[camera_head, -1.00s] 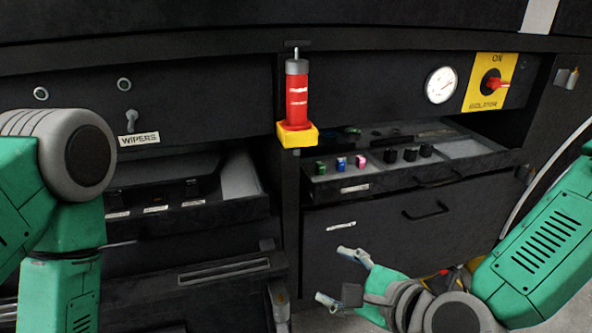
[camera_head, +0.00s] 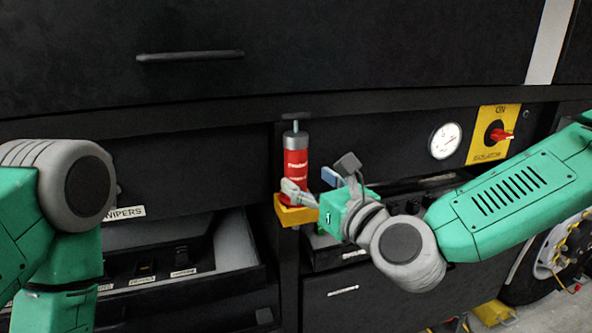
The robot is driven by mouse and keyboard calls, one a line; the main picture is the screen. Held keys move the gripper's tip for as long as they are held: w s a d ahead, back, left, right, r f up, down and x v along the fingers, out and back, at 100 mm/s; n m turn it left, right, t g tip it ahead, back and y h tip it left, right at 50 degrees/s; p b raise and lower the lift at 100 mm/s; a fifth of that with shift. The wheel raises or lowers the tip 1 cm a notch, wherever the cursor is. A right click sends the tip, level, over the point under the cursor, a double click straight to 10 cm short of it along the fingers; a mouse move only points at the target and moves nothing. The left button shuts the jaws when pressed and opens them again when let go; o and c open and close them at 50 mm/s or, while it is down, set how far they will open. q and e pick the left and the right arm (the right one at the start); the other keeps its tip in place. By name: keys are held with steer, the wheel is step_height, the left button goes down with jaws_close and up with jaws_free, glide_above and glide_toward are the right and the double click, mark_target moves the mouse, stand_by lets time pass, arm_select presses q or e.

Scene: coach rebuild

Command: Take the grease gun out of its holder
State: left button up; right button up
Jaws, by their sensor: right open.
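The grease gun (camera_head: 295,158) is a red cylinder with a grey cap and a dark T-shaped top. It stands upright in its yellow holder (camera_head: 294,215) on the dark cabinet front. My right gripper (camera_head: 306,183) is open at the lower part of the red body. One finger shows in front of the grease gun's lower body, the other to its right. I cannot tell whether they touch it. My left arm comes in from the left, but its gripper is out of view.
A gauge (camera_head: 445,141) and a yellow isolator plate (camera_head: 481,150) with a red switch are on the panel at right. An open drawer (camera_head: 190,285) is at lower left. My right forearm covers much of the right-hand tray. A wheel (camera_head: 566,252) shows at far right.

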mark_target(302, 173)
steer(key=shift+w+a+r, duration=0.1)
steer(key=shift+w+a, duration=0.15)
steer(key=shift+a, duration=0.05)
steer(key=p+x, duration=0.1)
steer(key=x, duration=0.2)
steer(key=shift+w+a+r, duration=0.1)
steer(key=shift+w, duration=0.2)
steer(key=shift+w+a+p, duration=0.2)
steer(key=shift+w+p, duration=0.1)
steer(key=shift+w, duration=0.15)
jaws_close()
